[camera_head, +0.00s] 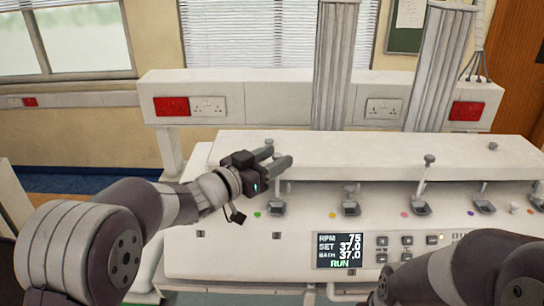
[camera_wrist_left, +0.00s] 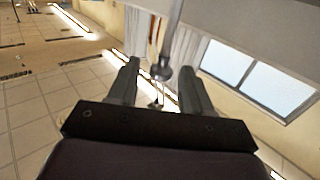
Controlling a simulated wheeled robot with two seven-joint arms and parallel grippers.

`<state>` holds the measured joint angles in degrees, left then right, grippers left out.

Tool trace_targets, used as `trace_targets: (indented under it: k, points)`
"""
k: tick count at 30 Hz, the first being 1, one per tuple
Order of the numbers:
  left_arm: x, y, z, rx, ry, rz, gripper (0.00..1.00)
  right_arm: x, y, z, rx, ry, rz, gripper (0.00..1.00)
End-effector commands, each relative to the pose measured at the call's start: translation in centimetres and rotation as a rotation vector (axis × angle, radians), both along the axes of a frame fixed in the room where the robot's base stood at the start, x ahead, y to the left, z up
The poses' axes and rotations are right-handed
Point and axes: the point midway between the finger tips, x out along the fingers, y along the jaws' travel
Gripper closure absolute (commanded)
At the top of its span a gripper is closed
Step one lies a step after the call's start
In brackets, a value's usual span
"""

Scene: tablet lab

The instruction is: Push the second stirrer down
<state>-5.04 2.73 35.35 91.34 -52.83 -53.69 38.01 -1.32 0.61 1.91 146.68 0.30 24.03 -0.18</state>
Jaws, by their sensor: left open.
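The white bench unit (camera_head: 300,240) carries a row of stirrers with grey bases and thin rods. Counting from the left, the second stirrer (camera_head: 350,205) stands upright by a yellow dot, with a round knob on its rod. My left gripper (camera_head: 280,155) is open over the first stirrer (camera_head: 277,208), left of the second, and partly hides its rod. In the left wrist view, a rod with a round end (camera_wrist_left: 161,72) shows between the two open fingers (camera_wrist_left: 155,80); contact cannot be told. My right arm shows at the lower right, its gripper out of view.
The third stirrer (camera_head: 422,207) and fourth stirrer (camera_head: 485,206) stand further right. A display (camera_head: 339,250) reads RPM 75, SET 37.0, BATH 37.0, RUN. Two grey columns (camera_head: 334,70) rise behind the unit. A back rail (camera_head: 260,95) holds sockets.

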Motion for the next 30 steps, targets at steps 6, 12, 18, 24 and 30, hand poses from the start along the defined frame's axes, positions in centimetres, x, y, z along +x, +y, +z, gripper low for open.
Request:
trace_targets:
  k: [6, 12, 18, 24, 30]
  points:
    - [0.0, 0.0, 0.0, 0.000, 0.000, 0.000, 0.96, 0.0, 0.0, 0.0, 0.000, 0.000, 0.000, 0.52]
    - [0.0, 0.0, -0.3, 0.000, 0.000, 0.000, 1.00, 0.0, 0.0, -0.3, 0.000, 0.000, 0.000, 0.52]
    - [0.0, 0.0, -3.6, 0.001, 0.002, -0.001, 1.00, 0.0, 0.0, -2.9, 0.000, 0.000, 0.000, 0.52]
    - [0.0, 0.0, -5.0, 0.001, 0.001, 0.000, 1.00, 0.0, 0.0, -3.8, 0.000, 0.000, 0.000, 0.52]
    - [0.0, 0.0, -4.8, 0.001, 0.001, 0.000, 1.00, 0.0, 0.0, -3.6, 0.000, 0.000, 0.000, 0.52]
